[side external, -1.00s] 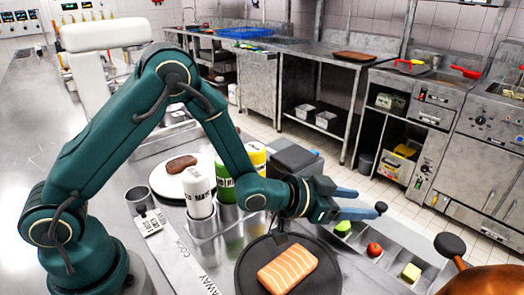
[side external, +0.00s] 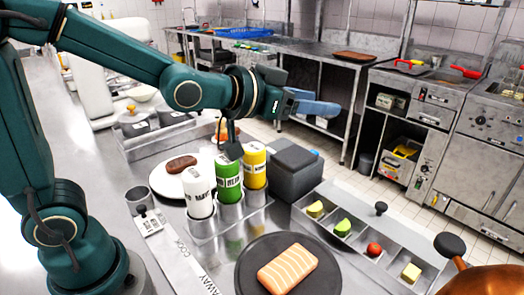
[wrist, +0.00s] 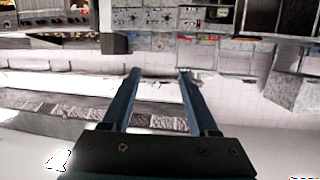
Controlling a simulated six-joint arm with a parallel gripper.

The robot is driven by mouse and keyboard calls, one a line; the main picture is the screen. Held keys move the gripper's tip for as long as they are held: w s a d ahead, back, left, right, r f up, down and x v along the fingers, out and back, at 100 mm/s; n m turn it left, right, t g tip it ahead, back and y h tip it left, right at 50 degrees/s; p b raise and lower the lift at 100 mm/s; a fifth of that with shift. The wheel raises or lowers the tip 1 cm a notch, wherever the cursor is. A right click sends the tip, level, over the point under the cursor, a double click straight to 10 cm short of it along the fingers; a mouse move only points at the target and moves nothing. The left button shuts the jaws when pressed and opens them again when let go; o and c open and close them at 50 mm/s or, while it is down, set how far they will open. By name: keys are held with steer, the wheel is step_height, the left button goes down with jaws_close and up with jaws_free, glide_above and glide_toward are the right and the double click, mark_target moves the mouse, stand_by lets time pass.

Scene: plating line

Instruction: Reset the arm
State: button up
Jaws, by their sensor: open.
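My gripper (side external: 318,106) is raised above the counter in the side view, with its blue fingers pointing right. It is clear of the bottles and the plates. In the wrist view the two fingers (wrist: 158,72) are apart with nothing between them, and the kitchen beyond shows through the gap.
A salmon fillet (side external: 287,268) lies on a dark round plate (side external: 250,285). Three sauce bottles, white (side external: 200,192), green (side external: 228,178) and yellow (side external: 253,165), stand in a metal holder. A brown patty (side external: 181,163) sits on a white plate (side external: 165,187). A divided tray (side external: 388,262) holds small food pieces.

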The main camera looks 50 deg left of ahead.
steer(key=s+a+f+g, duration=0.1)
steer(key=s+f+g, duration=0.2)
steer(key=s, duration=0.4)
steer(key=s+a+f+n+g+y, duration=0.1)
steer(key=s+a+f+g, duration=0.1)
steer(key=s, duration=0.5)
steer(key=s+a+f+n+g+y, duration=0.1)
steer(key=s+f+g, duration=0.3)
steer(key=s, duration=0.4)
steer(key=shift+a+f, duration=0.15)
steer(key=shift+a, duration=0.1)
